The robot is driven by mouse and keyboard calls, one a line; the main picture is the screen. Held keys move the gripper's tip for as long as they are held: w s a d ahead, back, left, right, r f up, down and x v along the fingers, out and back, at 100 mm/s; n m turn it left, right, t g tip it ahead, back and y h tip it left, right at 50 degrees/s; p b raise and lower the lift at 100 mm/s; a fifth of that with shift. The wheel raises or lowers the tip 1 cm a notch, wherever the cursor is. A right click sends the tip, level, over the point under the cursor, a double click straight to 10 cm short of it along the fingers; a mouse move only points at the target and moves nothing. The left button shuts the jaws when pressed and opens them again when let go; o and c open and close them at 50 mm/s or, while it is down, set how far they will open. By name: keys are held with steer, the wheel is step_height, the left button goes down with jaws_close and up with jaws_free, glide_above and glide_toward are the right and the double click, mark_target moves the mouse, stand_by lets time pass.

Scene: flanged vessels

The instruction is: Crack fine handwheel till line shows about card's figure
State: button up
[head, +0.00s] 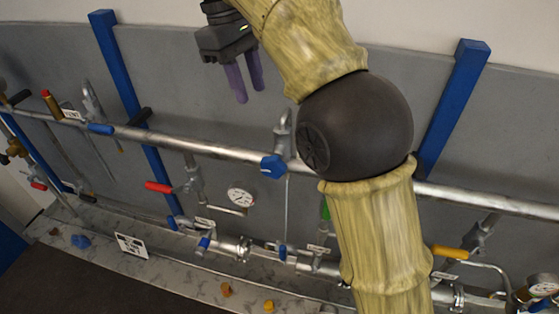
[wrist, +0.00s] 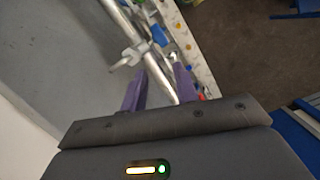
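My gripper (head: 250,96) hangs in the air in front of the grey back wall, above the upper pipe. Its two purple fingers are apart with nothing between them; the wrist view shows the same gap (wrist: 161,70). A blue handwheel (head: 273,166) sits on the upper pipe, below and right of my gripper. I cannot tell whether it is the fine handwheel. A white card (head: 131,246) with dark marks stands at the lower left; its figure is too small to read. A round dial gauge (head: 240,195) hangs below the pipe. No clear line of flow is seen.
The upper pipe (head: 225,152) crosses the view. A red lever (head: 159,187), a yellow lever (head: 450,252) and a second gauge (head: 543,289) stand out from the pipework. Blue posts (head: 455,105) rise behind. A blue knob (head: 80,241) lies on the ledge (head: 190,279).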

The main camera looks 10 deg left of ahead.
steer(key=d+m+b, duration=0.1)
steer(key=m, duration=0.9)
steer(key=d+m+y+b, duration=0.1)
steer(key=d+m+b, duration=0.1)
steer(key=m, duration=0.9)
steer(key=d+m+y+b, duration=0.1)
steer(key=m+b, duration=0.1)
steer(key=m, duration=0.8)
steer(key=shift+s+d+r+m, duration=0.2)
steer(key=shift+s+r+m, duration=0.05)
steer(key=shift+r+m, duration=0.15)
steer(key=shift+f, duration=0.1)
steer(key=b, duration=0.6)
glide_toward(274, 158)
step_height(274, 158, down, 10)
steer(key=shift+s+d+f, duration=0.1)
steer(key=shift+s+d, duration=0.05)
steer(key=shift+c, duration=0.4)
